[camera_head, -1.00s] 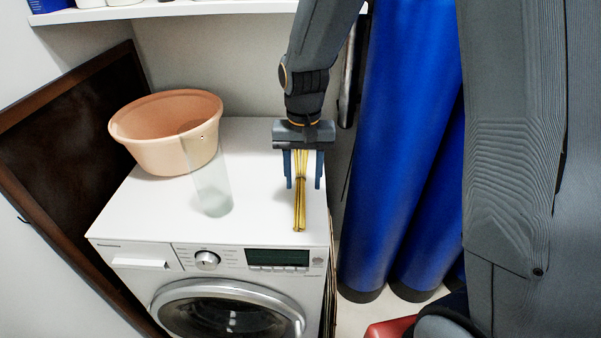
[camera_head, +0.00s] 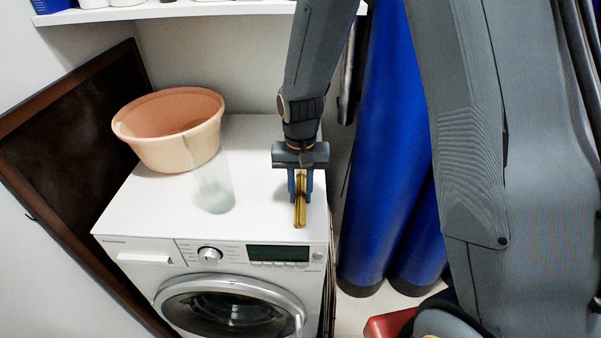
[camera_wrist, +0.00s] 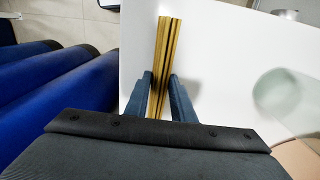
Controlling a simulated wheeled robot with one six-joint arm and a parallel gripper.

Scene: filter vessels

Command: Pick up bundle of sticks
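The bundle of sticks (camera_head: 300,212) is thin, long and yellow-brown. It is at the right side of the white washing machine top (camera_head: 250,205), its near end close to the front edge. My gripper (camera_head: 300,190) is above the machine, pointing down, with one blue finger on each side of the bundle. In the wrist view, the bundle (camera_wrist: 166,45) runs between the fingers of my gripper (camera_wrist: 161,82), which look pressed against its sides. The gripper's body hides the bundle's other end. I cannot tell whether the bundle is clear of the surface.
A clear glass cylinder (camera_head: 214,190) stands left of the bundle, with an orange basin (camera_head: 165,150) behind it. Tall blue rolls (camera_head: 375,150) stand to the right of the machine. A white shelf (camera_head: 190,9) is above. The front middle of the machine top is free.

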